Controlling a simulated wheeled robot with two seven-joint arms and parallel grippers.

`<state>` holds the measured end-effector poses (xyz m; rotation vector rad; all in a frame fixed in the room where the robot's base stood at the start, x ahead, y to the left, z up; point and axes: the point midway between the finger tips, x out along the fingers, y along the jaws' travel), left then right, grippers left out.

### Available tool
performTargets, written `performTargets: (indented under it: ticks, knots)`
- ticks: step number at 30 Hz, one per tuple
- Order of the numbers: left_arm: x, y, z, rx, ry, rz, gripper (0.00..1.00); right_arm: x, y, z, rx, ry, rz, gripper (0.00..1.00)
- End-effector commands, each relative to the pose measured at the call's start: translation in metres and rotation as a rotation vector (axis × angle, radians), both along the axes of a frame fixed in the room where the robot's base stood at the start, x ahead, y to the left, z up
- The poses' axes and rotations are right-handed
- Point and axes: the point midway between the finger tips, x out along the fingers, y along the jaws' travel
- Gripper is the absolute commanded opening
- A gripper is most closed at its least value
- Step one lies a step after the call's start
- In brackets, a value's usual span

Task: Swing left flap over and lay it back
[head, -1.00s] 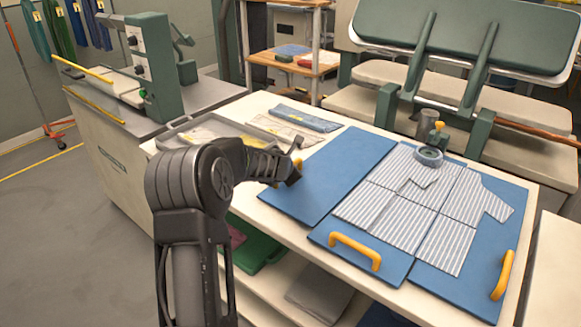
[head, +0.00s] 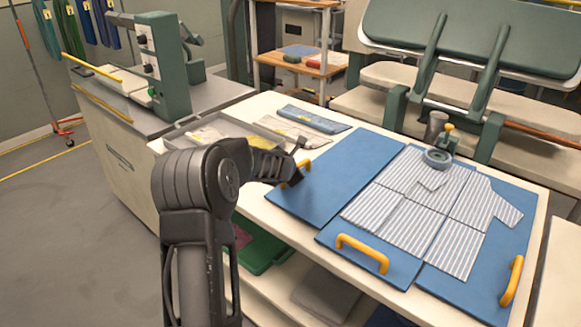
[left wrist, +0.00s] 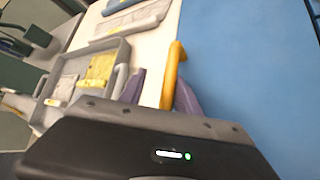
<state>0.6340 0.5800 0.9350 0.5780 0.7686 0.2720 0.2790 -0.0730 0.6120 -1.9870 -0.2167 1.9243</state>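The folding board lies on the table as blue panels. Its left flap (head: 335,178) lies flat and bare, with a yellow handle (head: 303,170) at its left edge. A striped shirt (head: 408,214) lies over the middle and right panels, its left side straight and its right sleeve sticking out. My left gripper (head: 297,166) is at the left flap's handle. In the left wrist view, the handle (left wrist: 173,72) stands between the two spread fingers, close to the right one, with a gap to the left one. My right gripper is out of view.
A round grey weight (head: 437,158) sits at the shirt's collar. Yellow handles (head: 362,253) (head: 512,281) are on the middle and right panels. A grey tray (head: 180,131) and folded cloths (head: 302,128) lie behind my left arm. A press (head: 470,35) stands at the back.

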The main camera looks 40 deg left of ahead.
Motion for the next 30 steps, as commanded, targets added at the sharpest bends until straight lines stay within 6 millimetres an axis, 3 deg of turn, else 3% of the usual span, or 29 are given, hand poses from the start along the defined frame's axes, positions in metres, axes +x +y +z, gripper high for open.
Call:
performTargets:
  ticks: [14, 25, 30]
  knots:
    - [-0.003, -0.006, 0.005, -0.002, -0.002, -0.004, 0.38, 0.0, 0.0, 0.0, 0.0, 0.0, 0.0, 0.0]
    - [-0.042, -0.029, 0.038, -0.001, -0.003, -0.005, 0.38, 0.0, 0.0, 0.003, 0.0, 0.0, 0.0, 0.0]
    - [-0.053, -0.035, 0.045, -0.001, -0.002, -0.003, 0.38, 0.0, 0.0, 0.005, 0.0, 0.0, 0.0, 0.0]
